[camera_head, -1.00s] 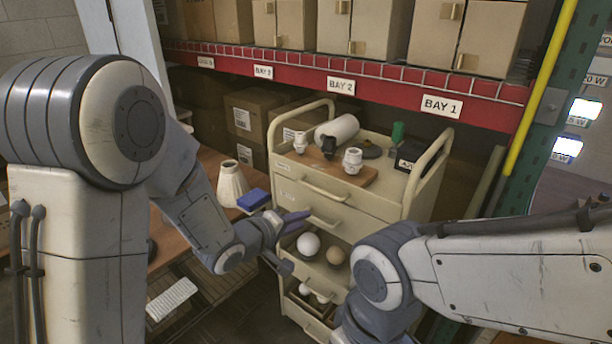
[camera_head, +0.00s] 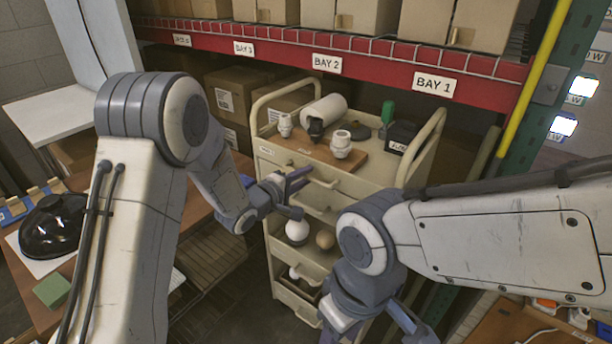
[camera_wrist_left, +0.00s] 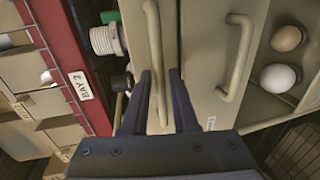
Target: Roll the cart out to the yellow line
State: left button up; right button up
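In the left wrist view, the open fingers (camera_wrist_left: 161,95) lie on either side of that handle bar (camera_wrist_left: 154,50), with a gap visible; contact is unclear. A second handle (camera_wrist_left: 236,60) is beside it. My right gripper (camera_head: 372,328) is low at the picture's bottom edge, partly cut off; its opening is unclear. No yellow floor line is visible.
The red shelf beam (camera_head: 380,65) with boxes runs behind the cart. A yellow pole (camera_head: 532,95) stands at the right. A wooden table with a black dome (camera_head: 52,225) is at the left. Dark floor shows left of the cart.

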pick_arm(q)
jog(key=shift+w+d, duration=0.15)
jog(key=shift+w, duration=0.05)
grip_shut()
jog(key=shift+s+d+f, duration=0.1)
dwell(1.3)
